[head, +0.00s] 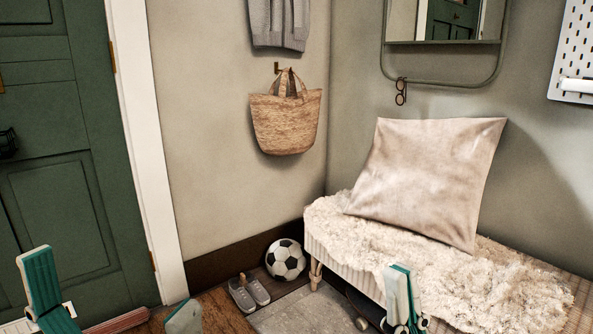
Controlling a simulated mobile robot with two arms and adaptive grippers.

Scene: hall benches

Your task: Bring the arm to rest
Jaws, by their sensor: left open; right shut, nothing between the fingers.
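My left gripper (112,282) is at the lower left of the head view, in front of the green door. Its two teal-and-grey fingers stand wide apart with nothing between them. My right gripper (400,272) is at the bottom, right of centre, in front of the bench's front edge. Its fingers are together, pointing up, and hold nothing. Most of both arms is below the picture, out of view. I cannot tell whether either gripper touches anything.
A bench (345,265) with a shaggy cream throw (500,290) and a pillow (430,180) stands at the right. A football (285,260) and grey shoes (248,293) are on the floor. A woven bag (286,122) hangs on the wall. The green door (70,150) is at the left.

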